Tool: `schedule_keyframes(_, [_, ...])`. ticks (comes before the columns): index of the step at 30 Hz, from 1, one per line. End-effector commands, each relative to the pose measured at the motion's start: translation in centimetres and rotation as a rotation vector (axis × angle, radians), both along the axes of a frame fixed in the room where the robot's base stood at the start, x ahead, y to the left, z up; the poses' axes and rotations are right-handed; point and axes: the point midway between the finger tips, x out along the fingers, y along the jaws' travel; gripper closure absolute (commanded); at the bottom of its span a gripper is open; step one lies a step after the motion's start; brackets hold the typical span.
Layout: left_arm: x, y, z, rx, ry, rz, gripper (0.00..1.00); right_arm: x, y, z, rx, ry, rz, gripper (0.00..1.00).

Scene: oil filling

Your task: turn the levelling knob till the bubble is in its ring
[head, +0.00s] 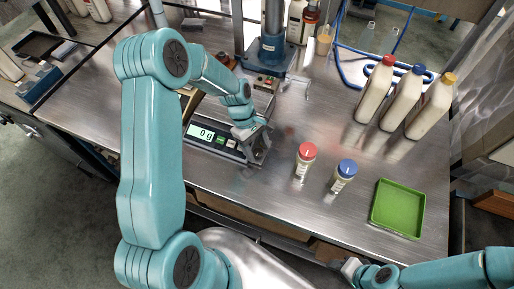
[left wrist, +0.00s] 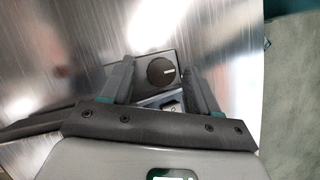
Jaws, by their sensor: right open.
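The scale (head: 213,137) lies on the steel table, its lit display reading 0 g. In the left wrist view a round black levelling knob (left wrist: 161,72) with a pale mark sits on a dark plate at the scale's corner. My left gripper (head: 263,146) is over the scale's right end and hides that corner in the head view. In the left wrist view its fingers (left wrist: 158,66) are apart on either side of the knob, with a gap at each side. I cannot make out the bubble or its ring. My right gripper (head: 346,267) is open and empty beyond the table's front edge.
A red-capped jar (head: 304,162) and a blue-capped jar (head: 342,177) stand right of my left gripper. A green tray (head: 398,208) lies at the front right. Several capped bottles (head: 400,99) stand behind it. A blue-grey stand (head: 270,55) rises behind the scale.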

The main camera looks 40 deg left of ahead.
Motion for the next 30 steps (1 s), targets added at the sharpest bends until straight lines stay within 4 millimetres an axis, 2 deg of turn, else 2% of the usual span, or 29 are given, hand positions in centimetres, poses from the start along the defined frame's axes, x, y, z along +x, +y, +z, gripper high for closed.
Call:
schedule_keyframes(8, [-0.1, -0.1, 0.0, -0.001, 0.003, 0.0, 0.4, 0.0, 0.0, 0.0, 0.0, 0.0, 0.0, 0.57])
schedule_keyframes(11, [0.0, 0.2, 0.6, -0.001, 0.001, 0.001, 0.4, 0.0, 0.0, -0.2, 0.0, 0.0, 0.0, 0.57])
schedule_keyframes(14, [0.1, 0.9, 2.1, 0.0, -0.001, 0.0, 0.4, 0.0, 0.0, -0.5, 0.0, 0.0, 0.0, 0.57])
schedule_keyframes(24, [0.6, 4.3, 10.3, 0.001, -0.003, 0.001, 0.4, 0.0, 0.0, -1.6, 0.0, 0.0, 0.0, 0.57])
schedule_keyframes(30, [0.8, 5.6, 13.8, 0.0, 0.0, 0.0, 0.4, 0.0, 0.0, -1.8, 0.0, 0.0, 0.0, 0.57])
